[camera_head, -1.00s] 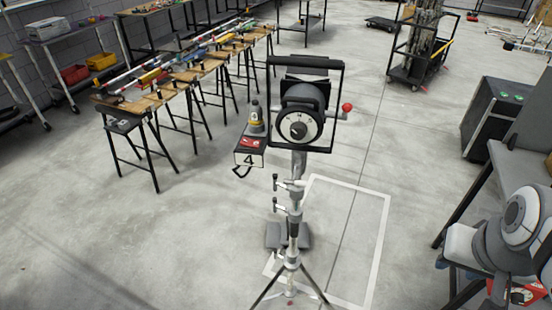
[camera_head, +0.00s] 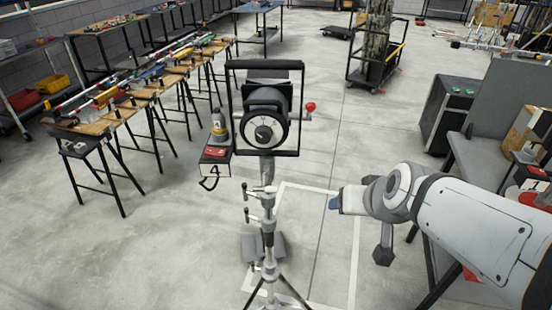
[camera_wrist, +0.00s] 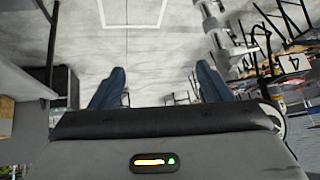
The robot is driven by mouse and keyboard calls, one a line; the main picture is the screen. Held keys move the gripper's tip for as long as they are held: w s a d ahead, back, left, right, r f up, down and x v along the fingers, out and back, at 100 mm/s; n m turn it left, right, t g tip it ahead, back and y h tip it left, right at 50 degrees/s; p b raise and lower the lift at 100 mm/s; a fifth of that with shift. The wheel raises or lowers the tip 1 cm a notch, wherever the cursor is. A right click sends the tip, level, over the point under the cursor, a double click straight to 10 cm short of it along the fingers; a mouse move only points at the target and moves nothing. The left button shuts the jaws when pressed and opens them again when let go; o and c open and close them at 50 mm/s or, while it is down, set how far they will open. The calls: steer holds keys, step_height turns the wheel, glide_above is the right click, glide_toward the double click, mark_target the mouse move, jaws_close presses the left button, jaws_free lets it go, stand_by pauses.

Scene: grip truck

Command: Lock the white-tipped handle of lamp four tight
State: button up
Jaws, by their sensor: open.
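Two small handles stick out left from the stand, an upper one (camera_head: 247,189) and a lower one (camera_head: 250,214); I cannot tell which has the white tip. A red-knobbed handle (camera_head: 310,107) is on the lamp's right. My gripper (camera_head: 335,202) is right of the stand, apart from it. Its blue fingers are spread and empty in the wrist view (camera_wrist: 160,86).
Trestle benches with tools (camera_head: 135,90) stand at the left. A dark cabinet (camera_head: 447,112) and a grey table (camera_head: 480,155) are at the right. A wheeled cart (camera_head: 375,70) is at the back.

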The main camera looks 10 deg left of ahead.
mark_target(264, 190)
steer(key=shift+o, duration=0.4)
steer(key=w+a+f+t+y+b, duration=0.1)
steer(key=w+a+f+t+b, duration=0.1)
steer(key=a, duration=0.5)
steer(key=w+a+f+t+y+b, duration=0.1)
steer(key=w+a+f+t+b, duration=0.1)
steer(key=a, duration=0.5)
steer(key=shift+w+a+f+n+t, duration=0.25)
steer(key=shift+w+f+n+t, duration=0.25)
steer(key=shift+w, duration=0.65)
steer(key=a+f+t+b, duration=0.2)
steer(key=a, duration=0.1)
steer(key=shift+a+f+m+t, duration=0.1)
steer(key=shift+a+m+t, duration=0.2)
steer(key=shift+s+a+f+t+h+b, duration=0.3)
steer(key=shift+s+a+t+b, duration=0.2)
steer(key=shift+t+b, duration=0.1)
steer(key=shift+s+a+f+t+h+b, duration=0.3)
steer(key=shift+s+a+t+b, duration=0.2)
steer(key=shift+t, duration=0.1)
steer(key=shift+s+a+t+h, duration=0.1)
steer(key=shift+s+t+h, duration=0.2)
steer(key=shift+t, duration=0.1)
steer(key=shift+w+a+p, duration=0.2)
steer(key=shift+w, duration=1.1)
steer(key=shift+w+a+p, duration=0.15)
steer(key=shift+w+a, duration=0.05)
steer(key=shift+w, duration=1.05)
steer(key=shift+w+a+p, duration=0.2)
steer(key=shift+w, duration=1.1)
